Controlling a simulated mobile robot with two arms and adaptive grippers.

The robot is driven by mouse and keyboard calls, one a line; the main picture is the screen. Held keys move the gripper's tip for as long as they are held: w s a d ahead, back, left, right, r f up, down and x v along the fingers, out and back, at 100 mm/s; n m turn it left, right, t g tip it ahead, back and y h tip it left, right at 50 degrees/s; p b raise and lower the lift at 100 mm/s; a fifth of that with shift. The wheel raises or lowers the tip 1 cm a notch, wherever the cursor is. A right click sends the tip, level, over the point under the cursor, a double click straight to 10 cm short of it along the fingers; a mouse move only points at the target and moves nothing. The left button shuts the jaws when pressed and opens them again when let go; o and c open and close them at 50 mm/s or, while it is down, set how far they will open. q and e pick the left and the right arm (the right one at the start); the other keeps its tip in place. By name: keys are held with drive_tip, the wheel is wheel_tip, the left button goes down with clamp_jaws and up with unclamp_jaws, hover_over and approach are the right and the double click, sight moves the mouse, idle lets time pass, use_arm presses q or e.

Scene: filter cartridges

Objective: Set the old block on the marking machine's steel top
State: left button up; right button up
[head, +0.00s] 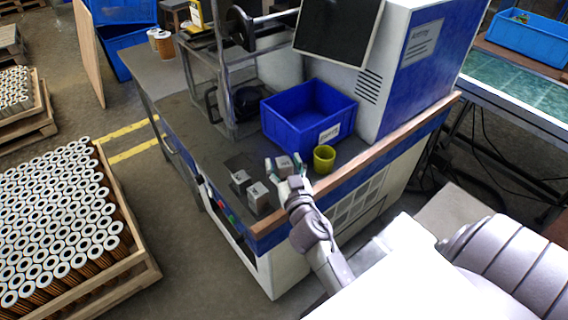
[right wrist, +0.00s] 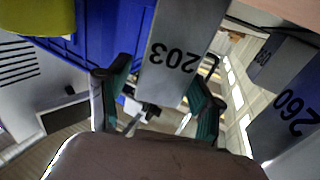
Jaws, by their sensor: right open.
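Three grey numbered blocks stand near the front edge of the marking machine's dark steel top (head: 185,118). My right gripper (head: 280,163) is open, with its fingers on either side of the block marked 203 (head: 285,164). In the right wrist view, block 203 (right wrist: 178,55) shows between the green-lined fingers (right wrist: 157,103); contact is not clear. The block marked 260 (right wrist: 290,108) is to the right there, with another block (right wrist: 274,62) behind it, its number hard to read. Which block is the old one I cannot tell. My left gripper is not in view.
A blue bin (head: 283,130) stands just behind the blocks, and a yellow-green cup (head: 324,159) is right of the gripper. A wooden rail (head: 345,165) edges the machine. A monitor (head: 338,30) rises behind. Pallets of filter cartridges (head: 60,215) stand on the floor at left.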

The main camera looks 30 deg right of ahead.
sight(286, 170)
drive_tip(key=shift+r, duration=0.25)
drive_tip(key=b+v, duration=0.1)
drive_tip(key=v, duration=0.5)
drive_tip(key=shift+s+f+b, duration=0.25)
drive_tip(key=shift+b, duration=0.1)
drive_tip(key=shift+s+a+r, duration=0.15)
drive_tip(key=shift+s+a, duration=0.05)
drive_tip(key=shift+s, duration=0.3)
